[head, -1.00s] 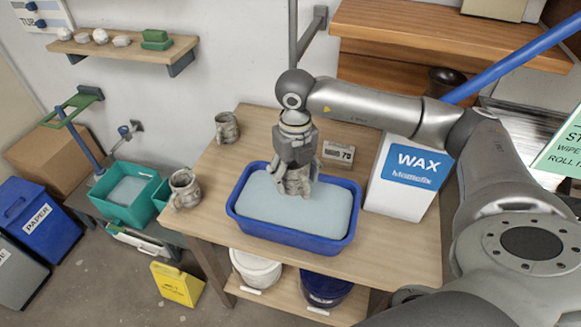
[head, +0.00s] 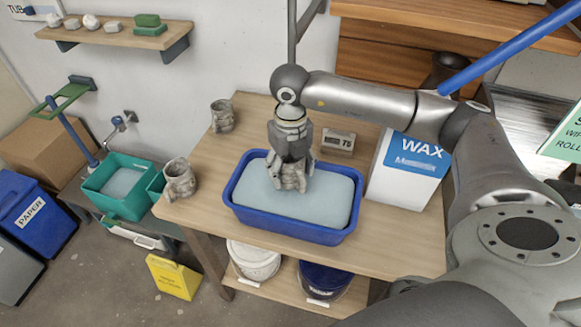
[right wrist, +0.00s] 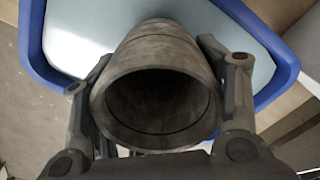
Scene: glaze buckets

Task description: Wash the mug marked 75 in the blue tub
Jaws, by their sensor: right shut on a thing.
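The blue tub (head: 340,236) stands on the wooden table, filled almost to its rim with pale blue-grey liquid (head: 335,205). My right gripper (head: 289,172) is over the tub's left half, shut on a mottled grey-brown mug (head: 292,183). In the right wrist view the mug (right wrist: 155,50) sits between the two fingers (right wrist: 155,80), its dark open mouth towards the camera. The mug's far end is at the liquid; how deep it dips is unclear. No number shows on it. A small block marked 75 (head: 338,143) stands behind the tub. My left gripper is not in view.
Two similar mugs stand left of the tub, one at the back (head: 222,117) and one at the front edge (head: 180,180). A white WAX box (head: 400,185) stands close on the right. Pails (head: 253,260) sit on the lower shelf.

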